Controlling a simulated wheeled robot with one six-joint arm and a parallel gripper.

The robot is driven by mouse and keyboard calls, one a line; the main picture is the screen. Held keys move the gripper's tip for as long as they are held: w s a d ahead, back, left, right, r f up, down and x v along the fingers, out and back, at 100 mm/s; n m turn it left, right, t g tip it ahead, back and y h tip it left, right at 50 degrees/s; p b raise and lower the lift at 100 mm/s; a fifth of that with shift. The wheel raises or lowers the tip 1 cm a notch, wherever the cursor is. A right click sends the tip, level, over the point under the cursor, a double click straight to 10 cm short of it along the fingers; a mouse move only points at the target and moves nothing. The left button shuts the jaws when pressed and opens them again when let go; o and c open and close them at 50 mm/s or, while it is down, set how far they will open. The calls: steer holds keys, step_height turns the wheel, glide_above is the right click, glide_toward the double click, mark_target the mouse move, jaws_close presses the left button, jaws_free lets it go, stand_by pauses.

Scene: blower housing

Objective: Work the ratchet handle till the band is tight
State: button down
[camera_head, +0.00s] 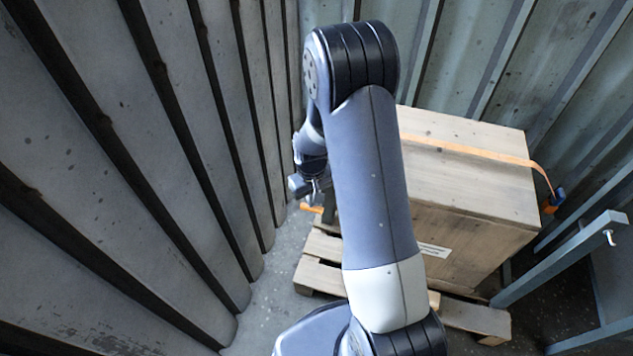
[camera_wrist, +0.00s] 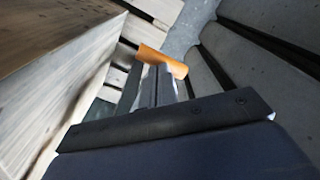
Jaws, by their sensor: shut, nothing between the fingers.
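A wooden crate (camera_head: 466,189) stands on a pallet, with an orange band (camera_head: 462,149) across its top. An orange piece (camera_head: 311,208), which looks like the ratchet handle, sticks out low on the crate's left side. In the wrist view this orange piece (camera_wrist: 163,61) lies right at my fingertips. My gripper (camera_wrist: 160,80) is shut with nothing held; I cannot tell whether it touches the orange piece. My arm hides the ratchet body and the crate's left side in the head view.
A corrugated metal wall (camera_head: 130,130) stands close on the left, leaving a narrow strip of floor (camera_head: 262,292) beside the pallet (camera_head: 318,276). Another ribbed wall closes the back. A grey metal frame (camera_head: 560,262) stands at the right of the crate.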

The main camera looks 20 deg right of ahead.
step_height(320, 180, up, 8)
steer(key=p, duration=0.5)
steer(key=shift+p, duration=0.3)
steer(key=shift+f, duration=0.2)
step_height(320, 180, down, 10)
steer(key=b, duration=0.8)
step_height(320, 180, up, 10)
steer(key=p, duration=0.7)
steer(key=shift+r, duration=0.2)
